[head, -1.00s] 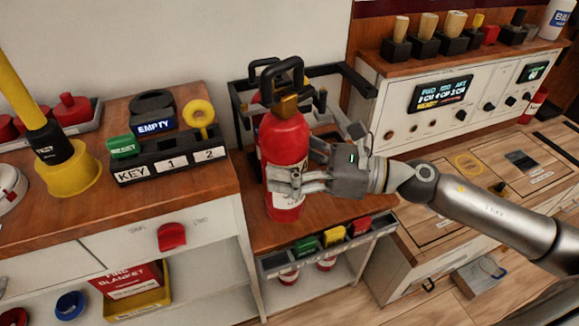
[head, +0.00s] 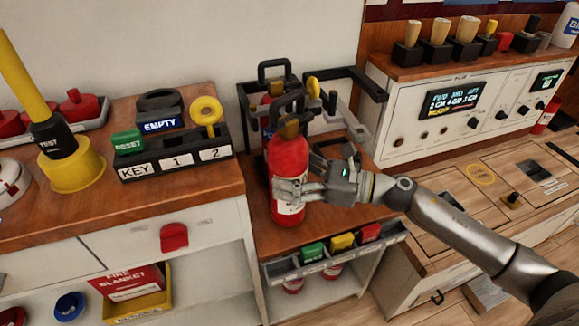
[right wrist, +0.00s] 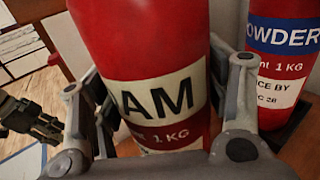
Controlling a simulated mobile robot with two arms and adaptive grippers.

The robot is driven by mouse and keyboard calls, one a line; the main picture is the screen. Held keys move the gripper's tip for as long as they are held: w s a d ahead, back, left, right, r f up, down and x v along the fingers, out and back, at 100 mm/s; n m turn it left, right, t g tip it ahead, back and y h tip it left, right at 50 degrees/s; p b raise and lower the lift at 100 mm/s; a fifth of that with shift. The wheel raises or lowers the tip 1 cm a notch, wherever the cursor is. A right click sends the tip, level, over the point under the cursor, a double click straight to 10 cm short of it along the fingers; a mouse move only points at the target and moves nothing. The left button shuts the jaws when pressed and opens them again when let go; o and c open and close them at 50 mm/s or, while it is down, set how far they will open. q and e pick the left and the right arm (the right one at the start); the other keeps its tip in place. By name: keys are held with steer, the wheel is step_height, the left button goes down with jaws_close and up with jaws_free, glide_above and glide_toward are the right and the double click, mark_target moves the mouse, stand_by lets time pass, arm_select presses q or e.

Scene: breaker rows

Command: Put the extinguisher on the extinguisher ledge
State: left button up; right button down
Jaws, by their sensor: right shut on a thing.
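My right gripper (head: 300,190) is shut around the body of a red extinguisher (head: 288,165) with a dark handle. It stands upright over the front of the low wooden ledge (head: 325,215). I cannot tell whether its base touches the wood. In the right wrist view the held extinguisher (right wrist: 150,60) shows a label ending in "AM", with a finger on each side. A second extinguisher, labelled "POWDER" (right wrist: 285,60), stands behind it, mostly hidden in the head view. What looks like my left gripper (right wrist: 35,120) shows dark at the left of the right wrist view; its fingers are unclear.
A black rail frame (head: 345,75) surrounds the back of the ledge. A tray (head: 330,255) of coloured blocks runs along its front edge. A higher counter (head: 50,225) with a key holder (head: 175,160) is at left; a control panel (head: 465,110) is at right.

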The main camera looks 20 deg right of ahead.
arm_select(q)
steer(key=shift+s+r, duration=0.1)
steer(key=shift+r, duration=0.2)
arm_select(e)
steer(key=shift+f, duration=0.15)
arm_select(q)
steer(key=shift+f, duration=0.1)
arm_select(e)
steer(key=shift+c, duration=1)
jaws_free()
steer(key=shift+s+f, duration=0.1)
steer(key=shift+f, duration=0.1)
steer(key=shift+r, duration=0.15)
